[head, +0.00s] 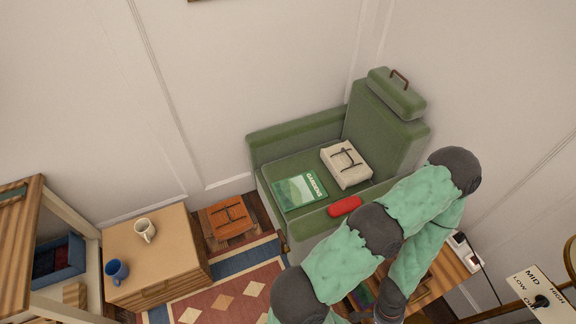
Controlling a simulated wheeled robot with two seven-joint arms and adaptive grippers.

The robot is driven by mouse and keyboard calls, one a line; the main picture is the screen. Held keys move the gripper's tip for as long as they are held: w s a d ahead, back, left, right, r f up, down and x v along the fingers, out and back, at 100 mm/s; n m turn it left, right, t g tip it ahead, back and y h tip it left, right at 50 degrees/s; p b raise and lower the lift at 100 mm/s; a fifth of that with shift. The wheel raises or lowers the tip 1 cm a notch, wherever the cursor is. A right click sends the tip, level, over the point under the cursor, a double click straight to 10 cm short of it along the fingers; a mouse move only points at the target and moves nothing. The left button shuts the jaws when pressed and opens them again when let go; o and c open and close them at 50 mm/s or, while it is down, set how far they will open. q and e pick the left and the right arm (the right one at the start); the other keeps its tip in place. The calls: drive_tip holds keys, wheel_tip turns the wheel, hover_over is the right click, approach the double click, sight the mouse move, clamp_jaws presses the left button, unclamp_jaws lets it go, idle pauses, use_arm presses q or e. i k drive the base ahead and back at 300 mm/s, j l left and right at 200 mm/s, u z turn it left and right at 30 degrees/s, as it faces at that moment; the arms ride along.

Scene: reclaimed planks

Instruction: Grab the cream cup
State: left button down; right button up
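The cream cup (145,229) stands upright on top of a low wooden cabinet (178,246) at the left of the head view. Its handle points to the upper left, and nothing is touching it. A blue mug (117,271) stands on the same top, nearer the front left edge. One arm of mine, in green padding with dark joints, folds across the lower right, far from the cup. Its wrist runs down to the bottom edge, and no gripper fingers can be made out there. My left gripper is out of view.
A green armchair (375,150) holds a book (299,190), a beige bundle (346,165) and a red case (345,206). An orange-brown stool (227,217) stands beside the cabinet. A shelf unit (21,240) rises at far left. A patterned rug (235,295) covers open floor.

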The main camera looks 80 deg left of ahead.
sight(143, 227)
drive_tip(key=u, duration=4.3)
drive_tip(key=i+j+u, duration=0.1)
drive_tip(key=i+j, duration=0.5)
drive_tip(key=i+j+u, duration=0.1)
drive_tip(key=i+j, duration=0.5)
drive_tip(key=i, duration=0.15)
